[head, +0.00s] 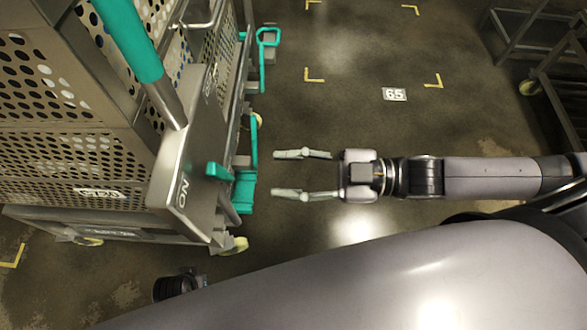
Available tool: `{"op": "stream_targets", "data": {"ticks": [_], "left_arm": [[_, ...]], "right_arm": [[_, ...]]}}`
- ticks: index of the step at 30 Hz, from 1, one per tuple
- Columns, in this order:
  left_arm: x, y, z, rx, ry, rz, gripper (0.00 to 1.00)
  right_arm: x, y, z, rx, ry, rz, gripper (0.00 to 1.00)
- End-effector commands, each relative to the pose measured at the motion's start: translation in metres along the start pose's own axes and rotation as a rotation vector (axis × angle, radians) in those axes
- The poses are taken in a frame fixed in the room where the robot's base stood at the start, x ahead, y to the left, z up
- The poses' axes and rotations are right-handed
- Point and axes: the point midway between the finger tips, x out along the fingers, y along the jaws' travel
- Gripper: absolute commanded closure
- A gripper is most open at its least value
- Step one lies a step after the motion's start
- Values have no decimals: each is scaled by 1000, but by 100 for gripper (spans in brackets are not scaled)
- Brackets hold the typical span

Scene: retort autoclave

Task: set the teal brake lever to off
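The teal brake lever (244,190) is at the right edge of the wheeled cart, beside a grey plate (187,180). A teal tab reaches left over the plate, close to the letters ON near the plate's lower end. A teal bar rises on the lever's right side. My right gripper (274,174) is open and empty just right of the lever, its fingers pointing left at it; they look apart from it. A dark ribbed part at the bottom left seems to be my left wrist; its fingers cannot be made out.
The perforated metal cart (65,150) fills the left side. A tall teal-gripped bar (128,40) rises from it, and another teal handle (268,38) is farther back. Open floor with yellow corner marks and a 65 sign (394,94) lies behind my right arm. A metal rack (560,60) stands top right.

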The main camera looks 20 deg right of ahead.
Motion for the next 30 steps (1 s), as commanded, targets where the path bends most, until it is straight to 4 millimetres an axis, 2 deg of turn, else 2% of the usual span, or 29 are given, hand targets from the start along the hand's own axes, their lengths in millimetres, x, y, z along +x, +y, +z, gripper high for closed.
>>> {"op": "stream_targets", "data": {"ticks": [5,20,23,25,29,30], "left_arm": [[0,0,0,0,0,0,100],[0,0,0,0,0,0,100],[0,0,0,0,0,0,100],[0,0,0,0,0,0,100],[0,0,0,0,0,0,100],[0,0,0,0,0,0,100]], "right_arm": [[-7,0,-1,0,1,-1,60],[-5,1,3,-1,-6,6,60],[3,9,21,-5,-45,43,60],[11,21,46,-6,-105,97,60],[20,52,115,28,-285,255,60],[19,60,140,53,-353,309,60]]}}
